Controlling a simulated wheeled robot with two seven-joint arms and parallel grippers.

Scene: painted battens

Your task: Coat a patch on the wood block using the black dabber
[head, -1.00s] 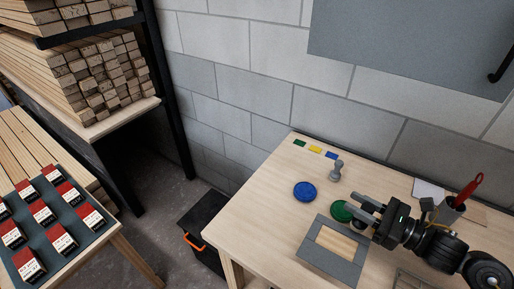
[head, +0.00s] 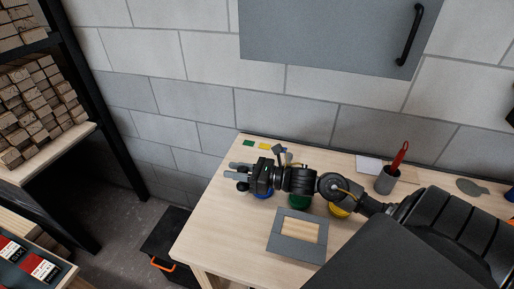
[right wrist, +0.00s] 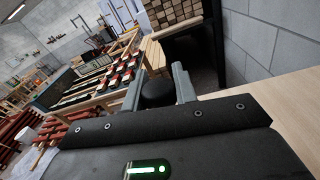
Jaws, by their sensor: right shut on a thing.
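My right gripper (head: 235,171) reaches in from the right over the table's left part. It is shut on a dark round-ended thing (right wrist: 157,92), seen between its two fingers in the right wrist view; this looks like the black dabber. The pale wood block (head: 302,231) shows through the opening of a flat grey frame (head: 290,250) on the table, below and right of the gripper. Blue (head: 262,195), green (head: 299,202) and yellow (head: 339,210) round pads lie behind the frame, partly hidden by my right arm. My left gripper is out of view.
Green (head: 248,143) and yellow (head: 265,146) swatches lie near the table's back edge. A grey cup (head: 386,181) holding a red-handled tool stands at the back right. A grey cabinet (head: 330,35) hangs above. The front left of the table is clear.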

